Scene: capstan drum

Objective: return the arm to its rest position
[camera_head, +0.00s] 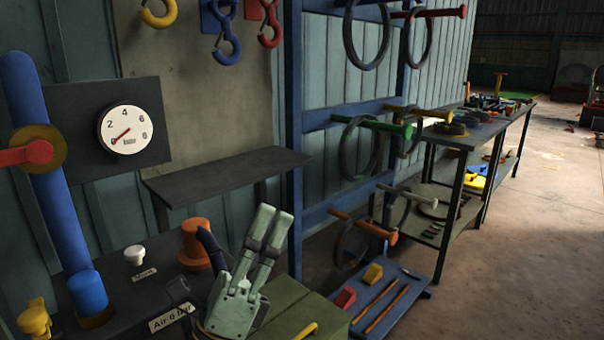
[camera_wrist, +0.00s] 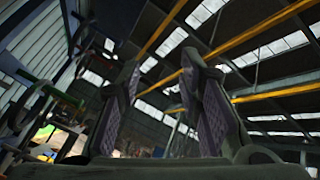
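My gripper (camera_head: 273,222) points upward in front of the dark console at the bottom middle of the head view. In the wrist view, its two fingers (camera_wrist: 158,68) stand apart with a gap between them. I see nothing held between them. The wrist camera looks up at the roof beams and skylights. The lower part of my arm is cut off by the bottom edge of the head view.
An orange knob (camera_head: 196,244) and a white knob (camera_head: 135,255) stand on the console left of my gripper. A green box (camera_head: 300,315) lies close at right. A blue rack (camera_head: 298,130) with hanging rings rises behind. Open floor (camera_head: 530,250) lies far right.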

